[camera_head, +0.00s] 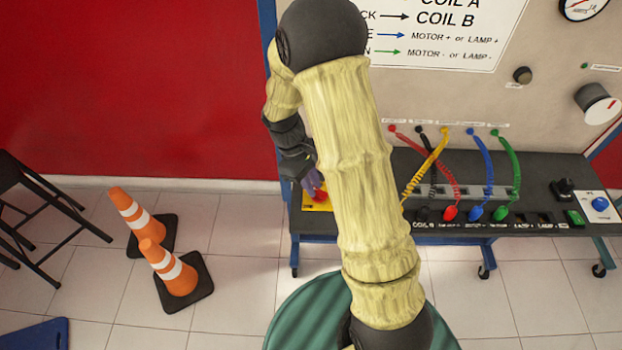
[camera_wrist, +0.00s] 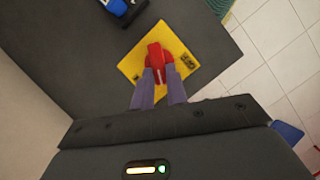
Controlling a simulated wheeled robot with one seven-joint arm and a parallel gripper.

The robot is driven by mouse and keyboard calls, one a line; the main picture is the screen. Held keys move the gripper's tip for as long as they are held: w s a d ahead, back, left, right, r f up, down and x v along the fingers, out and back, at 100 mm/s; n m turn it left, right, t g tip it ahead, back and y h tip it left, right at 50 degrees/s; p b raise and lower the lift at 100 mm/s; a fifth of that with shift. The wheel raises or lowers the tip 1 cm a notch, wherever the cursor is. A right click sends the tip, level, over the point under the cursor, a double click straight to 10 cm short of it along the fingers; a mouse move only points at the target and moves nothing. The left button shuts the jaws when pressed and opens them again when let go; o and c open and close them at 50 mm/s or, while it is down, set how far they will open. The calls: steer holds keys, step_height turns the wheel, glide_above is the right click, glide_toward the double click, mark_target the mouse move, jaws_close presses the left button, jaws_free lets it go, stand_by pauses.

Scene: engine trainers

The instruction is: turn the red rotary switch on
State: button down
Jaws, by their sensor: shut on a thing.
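The red rotary switch (camera_wrist: 156,56) sits on a yellow plate (camera_wrist: 133,64) on the dark bench top, in the upper middle of the wrist view. In the head view the red switch (camera_head: 319,193) and a corner of its yellow plate (camera_head: 316,206) show just left of my arm. My gripper (camera_wrist: 159,76) has its two purple fingers at the red handle, shut on it. In the head view my gripper (camera_head: 311,181) is partly hidden behind my forearm.
The bench (camera_head: 440,230) carries coloured plugs with coiled leads, a green button (camera_head: 575,217) and a blue knob (camera_head: 600,204) at right. A panel stands behind it. Two orange cones (camera_head: 170,268) and a black stool (camera_head: 40,215) stand on the floor at left.

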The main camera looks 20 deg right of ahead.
steer(key=m+p, duration=0.1)
steer(key=m, duration=0.1)
steer(key=m+y+p, duration=0.1)
steer(key=m, duration=0.1)
steer(key=d+m+g+y+p, duration=0.1)
steer(key=m, duration=0.1)
steer(key=shift+w+r+m, duration=0.15)
steer(key=shift+w+m, duration=0.15)
steer(key=m+y, duration=0.1)
steer(key=m, duration=0.1)
steer(key=d+m+y+p, duration=0.1)
steer(key=m, duration=0.2)
steer(key=shift+m, duration=0.3)
steer(key=c, duration=1.4)
jaws_free()
steer(key=b+v, duration=0.1)
steer(key=v, duration=1)
steer(key=shift+d+r, duration=0.25)
steer(key=shift+r, duration=0.1)
